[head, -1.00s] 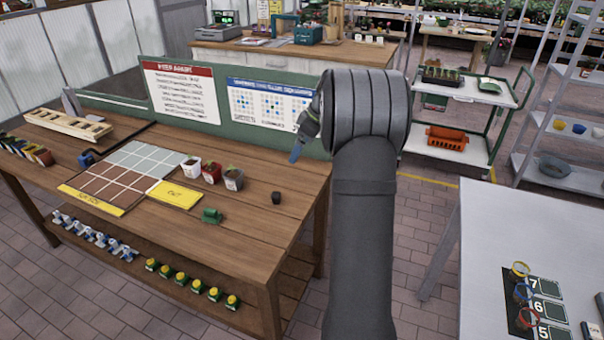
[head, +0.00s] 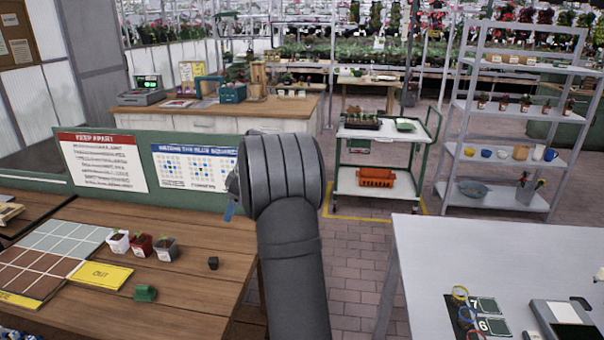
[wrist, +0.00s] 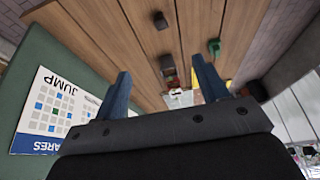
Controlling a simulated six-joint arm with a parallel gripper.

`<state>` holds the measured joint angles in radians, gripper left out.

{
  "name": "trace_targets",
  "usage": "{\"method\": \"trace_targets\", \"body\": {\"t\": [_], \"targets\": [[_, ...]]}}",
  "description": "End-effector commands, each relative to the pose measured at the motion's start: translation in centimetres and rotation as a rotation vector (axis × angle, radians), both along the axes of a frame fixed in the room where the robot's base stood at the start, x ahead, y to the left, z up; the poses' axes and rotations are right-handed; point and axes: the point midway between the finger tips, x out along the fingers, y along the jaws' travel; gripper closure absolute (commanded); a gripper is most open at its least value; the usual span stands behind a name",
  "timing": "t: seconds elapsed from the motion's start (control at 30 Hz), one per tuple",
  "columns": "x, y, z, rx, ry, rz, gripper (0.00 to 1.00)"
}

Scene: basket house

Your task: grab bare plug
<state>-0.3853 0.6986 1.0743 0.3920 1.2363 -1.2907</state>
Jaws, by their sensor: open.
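The bare plug, a small dark block of soil (head: 213,263), stands alone on the wooden table to the right of the potted seedlings. It also shows near the top of the wrist view (wrist: 160,21). My gripper (wrist: 163,88) is open and empty, its two blue fingers spread wide over the table. The plug lies beyond the fingertips, apart from them. In the head view my arm hides most of the gripper; only a bit of blue finger (head: 229,212) shows at its left, behind the plug near the green panel.
A green object (head: 145,293) lies left of the plug. Seedling pots in white (head: 118,244), red (head: 140,246) and grey (head: 165,250) stand behind the yellow card (head: 101,275). A green panel (head: 195,205) edges the table. Bare wood surrounds the plug.

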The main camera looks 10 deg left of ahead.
Motion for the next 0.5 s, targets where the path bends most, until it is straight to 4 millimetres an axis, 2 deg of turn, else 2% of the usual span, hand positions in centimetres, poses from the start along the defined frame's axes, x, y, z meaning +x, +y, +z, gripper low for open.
{"method": "trace_targets", "body": {"t": [0.07,0.37,0.5], "targets": [[0.0,0.0,0.0,0.0,0.0,0.0,0.47],[0.01,0.05,-0.02,-0.001,0.005,-0.009,0.47],[0.07,0.49,-0.26,-0.016,0.047,-0.102,0.47]]}}
